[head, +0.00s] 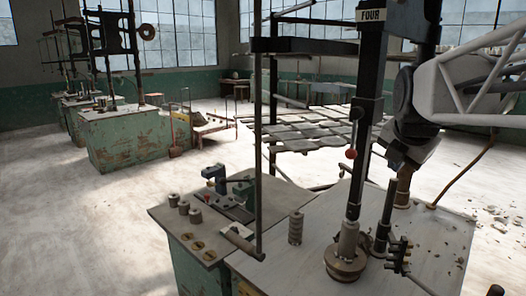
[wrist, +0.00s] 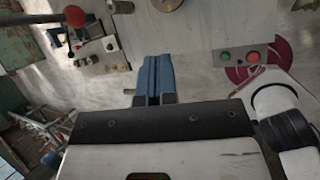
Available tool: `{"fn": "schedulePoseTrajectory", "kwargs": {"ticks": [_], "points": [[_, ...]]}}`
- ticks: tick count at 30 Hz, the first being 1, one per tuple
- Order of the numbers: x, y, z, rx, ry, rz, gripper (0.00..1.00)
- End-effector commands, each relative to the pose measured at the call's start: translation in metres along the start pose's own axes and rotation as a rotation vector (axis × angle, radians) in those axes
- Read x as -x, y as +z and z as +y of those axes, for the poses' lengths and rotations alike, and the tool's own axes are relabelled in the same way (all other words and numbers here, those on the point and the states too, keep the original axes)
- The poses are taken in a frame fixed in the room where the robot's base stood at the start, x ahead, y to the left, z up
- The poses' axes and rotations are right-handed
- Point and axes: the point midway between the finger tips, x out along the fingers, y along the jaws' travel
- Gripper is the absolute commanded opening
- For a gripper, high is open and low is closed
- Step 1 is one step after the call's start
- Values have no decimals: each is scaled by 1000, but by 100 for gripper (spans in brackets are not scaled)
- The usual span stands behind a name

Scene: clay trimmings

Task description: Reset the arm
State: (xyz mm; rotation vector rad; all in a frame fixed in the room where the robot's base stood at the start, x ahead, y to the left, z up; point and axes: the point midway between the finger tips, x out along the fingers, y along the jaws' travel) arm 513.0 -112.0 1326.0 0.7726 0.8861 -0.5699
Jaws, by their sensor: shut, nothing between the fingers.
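My gripper (wrist: 154,72) shows in the wrist view with its two blue fingers together and nothing between them. It is over a pale grey surface (wrist: 200,60). The fingers touch no object that I can make out. In the head view my white and grey arm comes in from the upper right, and I cannot make out the fingers there.
A bench (head: 440,235) bears a black post (head: 362,130) with a red ball (head: 351,153) and several small metal parts. A button box (wrist: 240,57) lies right of my gripper, over a magenta disc (wrist: 233,74). Open floor (head: 60,220) lies left.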

Motion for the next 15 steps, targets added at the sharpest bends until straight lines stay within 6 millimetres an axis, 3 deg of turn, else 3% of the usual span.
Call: {"fn": "schedulePoseTrajectory", "kwargs": {"ticks": [15], "points": [[-12, -75, -31, -612, -67, 71, 0]]}}
